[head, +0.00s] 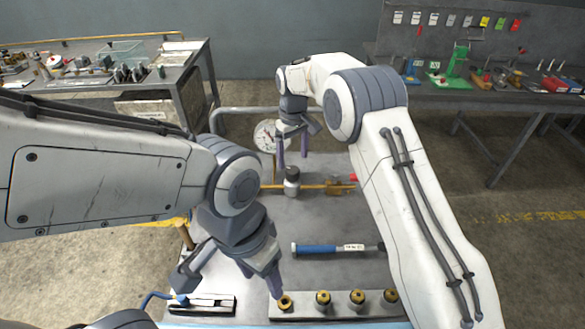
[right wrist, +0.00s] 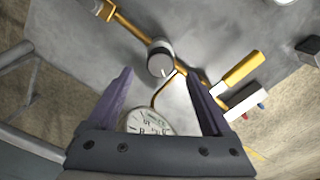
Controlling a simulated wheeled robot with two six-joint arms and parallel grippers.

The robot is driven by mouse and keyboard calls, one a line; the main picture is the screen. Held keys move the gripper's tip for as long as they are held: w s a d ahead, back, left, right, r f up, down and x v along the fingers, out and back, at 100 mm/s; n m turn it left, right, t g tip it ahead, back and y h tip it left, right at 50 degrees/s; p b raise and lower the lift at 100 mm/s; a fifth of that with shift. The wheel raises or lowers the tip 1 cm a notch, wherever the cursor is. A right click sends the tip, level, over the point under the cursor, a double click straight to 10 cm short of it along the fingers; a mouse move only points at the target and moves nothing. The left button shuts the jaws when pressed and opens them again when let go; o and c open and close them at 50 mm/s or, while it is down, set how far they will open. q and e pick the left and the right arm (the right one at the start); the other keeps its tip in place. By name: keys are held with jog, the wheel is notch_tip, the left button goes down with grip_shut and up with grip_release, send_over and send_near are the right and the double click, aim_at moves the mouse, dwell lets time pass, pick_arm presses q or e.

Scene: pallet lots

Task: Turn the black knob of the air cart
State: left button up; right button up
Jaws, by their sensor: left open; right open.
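The black knob (head: 292,174) stands on a light round body on the cart top (head: 330,218), at the brass pipe in the middle of the cart. In the right wrist view the knob (right wrist: 160,60) shows its round face just beyond and between the fingertips. My right gripper (head: 292,160) is open above and behind the knob, its fingers pointing down and apart; I see no contact. It also shows in the right wrist view (right wrist: 158,75). My left gripper (head: 229,285) is open and empty over the cart's near left part.
A round dial gauge (head: 266,136) stands close behind the knob, near my right fingers. A blue-handled tool (head: 318,249) lies in front. A plate with several brass fittings (head: 323,298) is at the near edge. Benches with tools stand back left (head: 195,62) and right (head: 430,95).

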aim_at(292, 170)
jog(key=shift+f+p, duration=0.3)
jog(key=shift+f, duration=2.4)
